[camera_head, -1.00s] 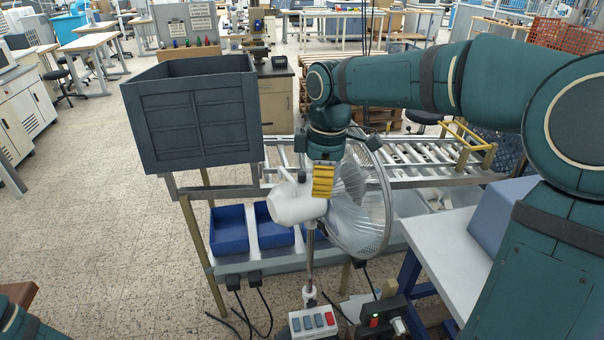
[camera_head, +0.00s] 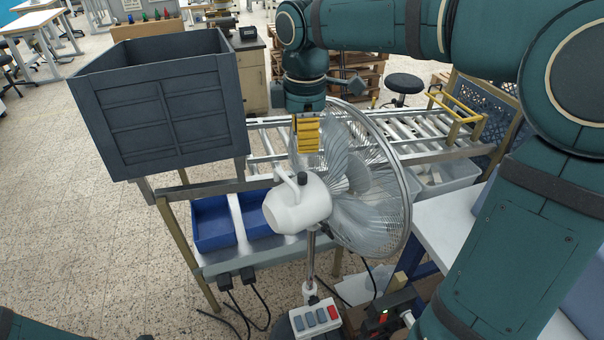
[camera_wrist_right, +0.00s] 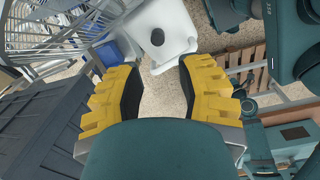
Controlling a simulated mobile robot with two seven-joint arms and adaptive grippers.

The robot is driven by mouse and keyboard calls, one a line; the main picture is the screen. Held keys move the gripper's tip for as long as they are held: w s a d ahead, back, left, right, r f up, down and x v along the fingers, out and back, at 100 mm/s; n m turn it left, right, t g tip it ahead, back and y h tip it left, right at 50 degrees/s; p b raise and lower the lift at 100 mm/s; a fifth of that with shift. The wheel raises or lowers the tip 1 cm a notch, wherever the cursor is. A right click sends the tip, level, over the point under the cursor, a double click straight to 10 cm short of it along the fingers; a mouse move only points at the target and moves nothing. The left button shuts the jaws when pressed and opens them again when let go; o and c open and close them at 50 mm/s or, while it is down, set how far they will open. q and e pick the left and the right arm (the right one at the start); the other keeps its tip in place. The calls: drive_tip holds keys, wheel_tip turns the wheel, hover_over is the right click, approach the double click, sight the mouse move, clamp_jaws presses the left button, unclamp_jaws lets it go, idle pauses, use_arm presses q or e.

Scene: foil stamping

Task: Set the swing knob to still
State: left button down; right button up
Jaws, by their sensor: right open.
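A white pedestal fan with a round wire cage (camera_head: 385,185) stands in front of me. Its white motor housing (camera_head: 297,205) has a short handle on top. A small dark knob (camera_head: 302,178), apparently the swing knob, stands up from the housing. It also shows as a dark disc in the right wrist view (camera_wrist_right: 157,37). My right gripper (camera_head: 307,150) points down with yellow fingers, above and apart from the knob. In the right wrist view the gripper (camera_wrist_right: 157,75) is open and empty, with the knob beyond the fingertips. My left gripper is out of view.
A large dark grey crate (camera_head: 160,110) stands at left on the roller conveyor (camera_head: 430,150). Blue bins (camera_head: 213,222) sit below it. A button panel (camera_head: 314,318) is at the fan's base. A white table (camera_head: 450,240) is at right.

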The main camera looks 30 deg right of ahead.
sight(303, 174)
drive_tip(key=f, duration=0.7)
drive_tip(key=f+b, duration=0.1)
drive_tip(key=f, duration=0.2)
drive_tip(key=shift+w+f, duration=0.3)
drive_tip(key=shift+f, duration=0.05)
clamp_jaws()
